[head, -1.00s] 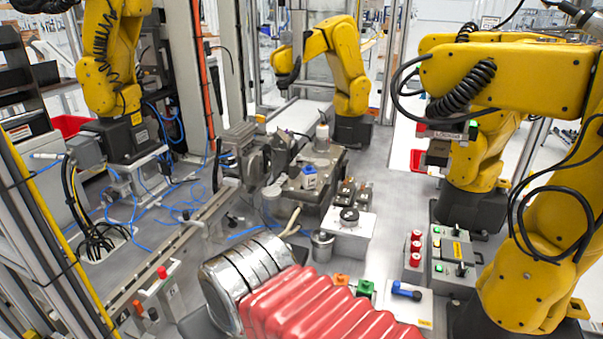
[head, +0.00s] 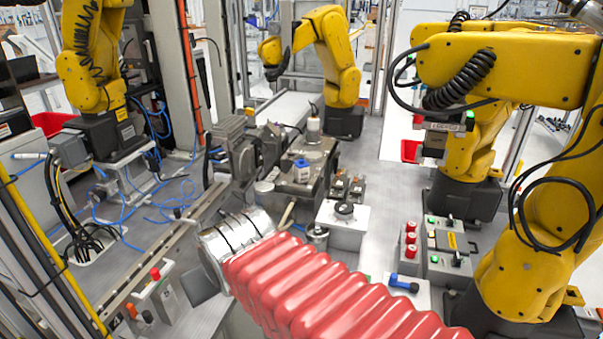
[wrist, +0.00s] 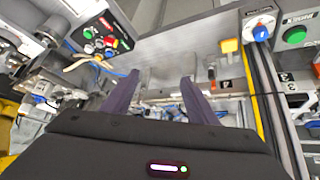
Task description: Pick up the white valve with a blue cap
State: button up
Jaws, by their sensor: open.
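A small white valve with a blue cap (head: 301,171) stands upright on the dark metal fixture (head: 285,190) near the middle of the head view. My gripper's two dark fingers (wrist: 158,92) are spread apart in the wrist view, with nothing between them. In the head view my red and silver arm reaches in from the bottom, and its silver end is nearer than the valve and to its left. The fingers cannot be made out there. The wrist view shows a white dial with a blue centre (wrist: 261,27); I cannot tell if it is the valve.
A blue-handled part (head: 404,283) sits on a white block right of my arm. A button box (head: 450,245) stands beside a large yellow arm (head: 535,240). A rail (head: 150,255) runs along the left.

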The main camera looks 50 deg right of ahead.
jog(key=w+d+r+m+t+h, duration=0.1)
jog(key=w+d+m+t+h, duration=0.15)
jog(key=w+d, duration=0.85)
jog(key=t+h, duration=0.3)
jog(key=t, duration=0.4)
send_near(305, 167)
jog(key=s, duration=0.2)
jog(key=shift+a+m+y, duration=0.15)
jog(key=shift+m+y, duration=0.1)
jog(key=shift+w, duration=0.15)
jog(key=x, duration=0.8)
jog(key=shift+w, duration=0.25)
jog(key=shift+w, duration=0.1)
